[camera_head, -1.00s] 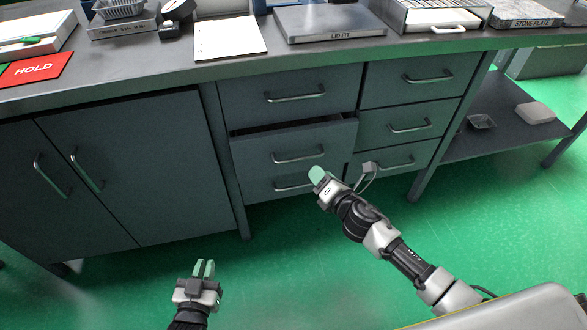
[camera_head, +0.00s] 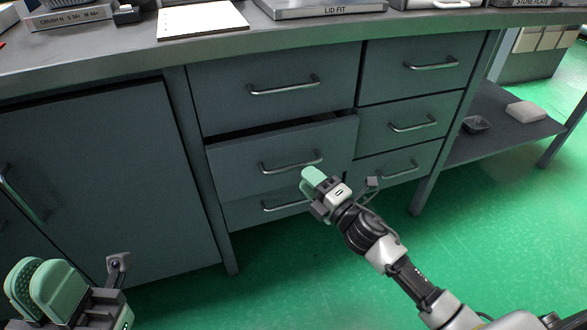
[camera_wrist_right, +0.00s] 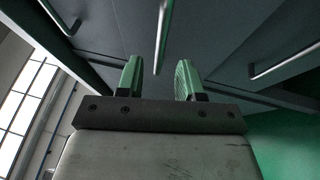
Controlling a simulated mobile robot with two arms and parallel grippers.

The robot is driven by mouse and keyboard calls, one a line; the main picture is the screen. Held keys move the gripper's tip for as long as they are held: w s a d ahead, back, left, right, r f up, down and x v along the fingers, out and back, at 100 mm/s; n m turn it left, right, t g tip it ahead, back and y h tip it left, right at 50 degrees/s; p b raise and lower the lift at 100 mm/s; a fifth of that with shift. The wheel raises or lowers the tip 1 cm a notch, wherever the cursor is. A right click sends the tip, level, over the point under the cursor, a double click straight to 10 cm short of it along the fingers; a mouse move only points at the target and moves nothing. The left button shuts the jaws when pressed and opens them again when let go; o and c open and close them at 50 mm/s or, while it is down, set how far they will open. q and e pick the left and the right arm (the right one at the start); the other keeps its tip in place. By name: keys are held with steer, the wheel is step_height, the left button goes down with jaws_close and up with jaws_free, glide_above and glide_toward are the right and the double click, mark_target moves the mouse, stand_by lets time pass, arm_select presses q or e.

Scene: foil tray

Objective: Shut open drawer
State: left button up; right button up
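The open drawer (camera_head: 235,168) is the middle one of the left column in the grey bench. It stands out a little, with a dark gap above its front. Its bar handle (camera_head: 285,165) is at the centre of the front. My right gripper (camera_head: 313,181) is in front of the drawer's lower right part, near the handle's right end; contact cannot be told. In the right wrist view its two green fingers (camera_wrist_right: 160,80) are apart, with a handle bar (camera_wrist_right: 162,35) beyond the gap. My left gripper (camera_head: 42,288) is at the lower left, fingers slightly apart and empty.
Closed drawers surround it, including the top left drawer (camera_head: 225,90) and the right column (camera_head: 385,75). A closed cupboard door (camera_head: 120,170) is to the left. The bench top (camera_head: 110,45) holds a paper sheet (camera_head: 200,20) and a LID FIT plate (camera_head: 320,10). The green floor (camera_head: 480,240) is clear.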

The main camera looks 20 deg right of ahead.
mark_target(291, 156)
steer(key=shift+b+x, duration=0.4)
steer(key=shift+x, duration=2.35)
steer(key=shift+c, duration=0.5)
steer(key=shift+f, duration=0.1)
jaws_close()
steer(key=w, duration=0.3)
steer(key=shift+w, duration=0.35)
steer(key=shift+w+d, duration=0.1)
steer(key=shift+w, duration=0.1)
